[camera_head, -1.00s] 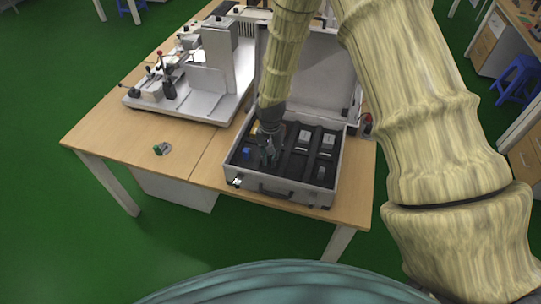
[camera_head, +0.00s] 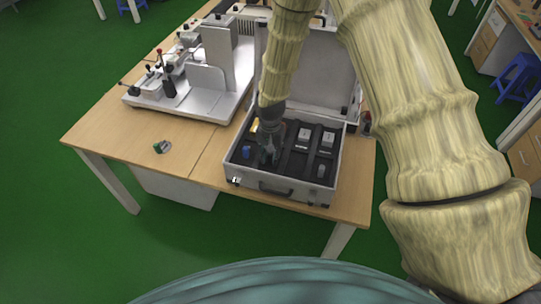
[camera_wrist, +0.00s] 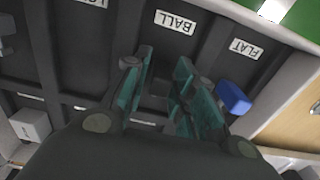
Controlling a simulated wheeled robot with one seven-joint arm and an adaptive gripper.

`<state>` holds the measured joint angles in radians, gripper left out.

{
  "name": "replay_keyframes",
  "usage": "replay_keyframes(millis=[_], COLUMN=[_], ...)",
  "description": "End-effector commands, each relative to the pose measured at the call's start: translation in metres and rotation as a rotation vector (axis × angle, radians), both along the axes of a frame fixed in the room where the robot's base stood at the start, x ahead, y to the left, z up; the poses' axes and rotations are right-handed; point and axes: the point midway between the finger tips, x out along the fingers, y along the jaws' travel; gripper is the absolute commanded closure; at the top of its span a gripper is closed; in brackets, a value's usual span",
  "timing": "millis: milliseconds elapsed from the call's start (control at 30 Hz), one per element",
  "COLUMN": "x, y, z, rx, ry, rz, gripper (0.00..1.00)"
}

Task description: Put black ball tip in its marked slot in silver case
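The silver case (camera_head: 232,166) stands open on the table, with a black slotted insert inside. My gripper (camera_head: 266,160) is low over the front middle of this insert. In the wrist view my gripper (camera_wrist: 164,62) points at the slot whose white label reads BALL (camera_wrist: 176,21). Its teal fingers stand apart, with a gap between them. A small dark grey piece (camera_wrist: 159,88) shows in that gap; I cannot tell whether it is the black ball tip or part of the slot. The ball tip is not clearly visible in the head view.
A blue piece (camera_wrist: 233,97) sits by the FLAT label (camera_wrist: 242,48), close beside my right finger. Light grey blocks (camera_head: 304,135) occupy the case's right side.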

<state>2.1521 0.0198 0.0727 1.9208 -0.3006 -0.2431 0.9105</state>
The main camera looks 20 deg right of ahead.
Motion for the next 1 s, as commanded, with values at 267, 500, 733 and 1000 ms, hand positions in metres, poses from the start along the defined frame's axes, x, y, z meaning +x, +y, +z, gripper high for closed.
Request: replay_keyframes(millis=[267, 500, 733, 1000], x=[0.001, 0.001, 0.001, 0.001], y=[0.0, 0.0, 0.0, 0.0], z=[0.023, 0.051, 0.078, 0.107], rx=[0.001, 0.0, 0.0, 0.0], ry=[-0.003, -0.002, -0.004, -0.002], rz=[0.0, 0.0, 0.001, 0.001], gripper=[0.74, 0.74, 0.74, 0.74])
